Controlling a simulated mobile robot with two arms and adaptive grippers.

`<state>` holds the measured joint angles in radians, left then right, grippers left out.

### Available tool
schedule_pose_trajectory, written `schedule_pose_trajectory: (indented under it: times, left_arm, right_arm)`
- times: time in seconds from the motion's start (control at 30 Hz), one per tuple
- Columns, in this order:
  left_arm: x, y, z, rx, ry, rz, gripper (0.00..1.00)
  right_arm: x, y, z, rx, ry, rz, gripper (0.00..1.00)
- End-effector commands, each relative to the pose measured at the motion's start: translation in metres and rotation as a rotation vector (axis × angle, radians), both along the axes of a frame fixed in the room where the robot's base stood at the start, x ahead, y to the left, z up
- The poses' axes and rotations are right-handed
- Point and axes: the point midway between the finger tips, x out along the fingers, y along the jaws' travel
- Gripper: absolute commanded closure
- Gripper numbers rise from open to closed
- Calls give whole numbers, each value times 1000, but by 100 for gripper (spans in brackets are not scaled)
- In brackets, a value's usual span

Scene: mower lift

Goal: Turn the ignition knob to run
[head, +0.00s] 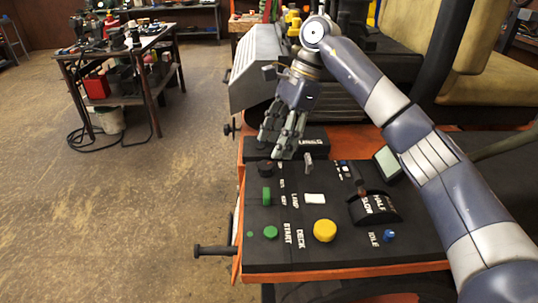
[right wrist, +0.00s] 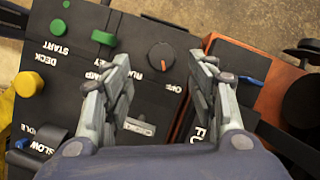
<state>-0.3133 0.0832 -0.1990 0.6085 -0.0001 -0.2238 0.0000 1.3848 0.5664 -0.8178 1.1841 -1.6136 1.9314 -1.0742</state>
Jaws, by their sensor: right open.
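The ignition knob (right wrist: 161,56) is a round dark dial with an orange mark, between upside-down OFF and RUN lettering on the black control panel (head: 335,255). In the head view the knob (head: 265,168) shows at the panel's far left, just below the fingertips. My right gripper (head: 275,148) is open above it. In the right wrist view its two fingers (right wrist: 159,60) stand apart, one on each side of the knob. I cannot tell if they touch it. My left gripper is not in view.
A green rocker (head: 267,196), green button (head: 270,232), yellow button (head: 325,231), white switch (head: 315,199), throttle lever (head: 373,206) and blue button (head: 389,235) share the panel. A grey key-like tab (head: 308,163) stands close right of the fingers. A workbench (head: 120,50) is far left.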

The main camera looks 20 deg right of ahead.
Motion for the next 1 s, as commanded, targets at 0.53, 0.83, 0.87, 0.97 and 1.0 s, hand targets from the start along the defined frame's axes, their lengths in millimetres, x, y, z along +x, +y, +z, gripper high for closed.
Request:
schedule_pose_trajectory:
  times: [0.53,0.83,0.87,0.97,1.0]
  left_arm:
    - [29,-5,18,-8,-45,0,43]
    - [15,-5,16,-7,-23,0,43]
    - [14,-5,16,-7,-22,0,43]
    - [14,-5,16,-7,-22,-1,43]
    - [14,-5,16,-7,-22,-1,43]
  right_arm:
    - [-3,22,-52,0,0,0,47]
    - [-2,21,-52,0,0,0,72]
    - [-2,21,-52,0,0,0,79]
    - [-2,21,-52,0,0,0,92]
    - [-2,21,-52,0,0,0,92]
